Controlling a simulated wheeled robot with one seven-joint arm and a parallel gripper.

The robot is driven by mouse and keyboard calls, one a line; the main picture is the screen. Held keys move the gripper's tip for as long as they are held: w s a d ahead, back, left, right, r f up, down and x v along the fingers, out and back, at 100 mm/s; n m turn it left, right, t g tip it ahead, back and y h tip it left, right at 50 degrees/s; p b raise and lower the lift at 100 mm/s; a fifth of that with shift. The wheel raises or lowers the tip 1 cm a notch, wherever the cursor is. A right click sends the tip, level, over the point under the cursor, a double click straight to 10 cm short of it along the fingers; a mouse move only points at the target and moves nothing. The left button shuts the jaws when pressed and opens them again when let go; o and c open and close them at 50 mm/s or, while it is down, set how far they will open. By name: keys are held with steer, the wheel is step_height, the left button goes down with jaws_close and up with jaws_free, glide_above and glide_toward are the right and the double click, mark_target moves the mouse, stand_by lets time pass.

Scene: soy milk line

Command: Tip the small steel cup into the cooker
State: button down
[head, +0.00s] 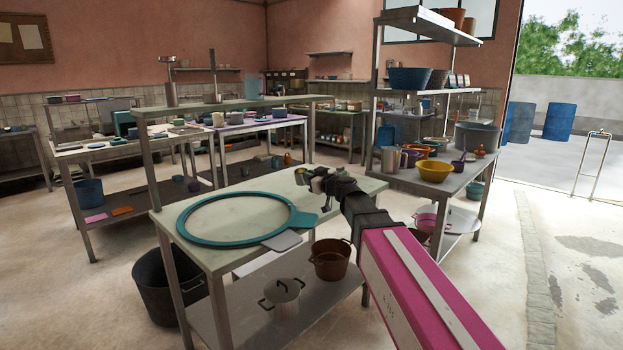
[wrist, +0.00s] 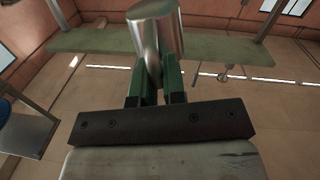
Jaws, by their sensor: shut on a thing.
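The small steel cup (wrist: 155,25) is between the green fingertips of my gripper (wrist: 157,75) in the wrist view. The gripper is shut on it, and the fingers hide part of its side. In the head view my gripper (head: 321,183) is over the far right part of the pale table (head: 240,241); the cup is small there and hard to make out. I cannot tell which thing is the cooker.
A large teal ring with a handle (head: 292,219) lies flat on the table. A raised shelf (head: 235,104) runs along the table's back. A dark bin (head: 165,290) stands at its left. At right, another table holds a yellow bowl (head: 435,171) and other vessels.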

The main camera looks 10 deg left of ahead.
steer(key=shift+r, duration=0.15)
stand_by(0.4)
step_height(320, 180, up, 12)
stand_by(1.1)
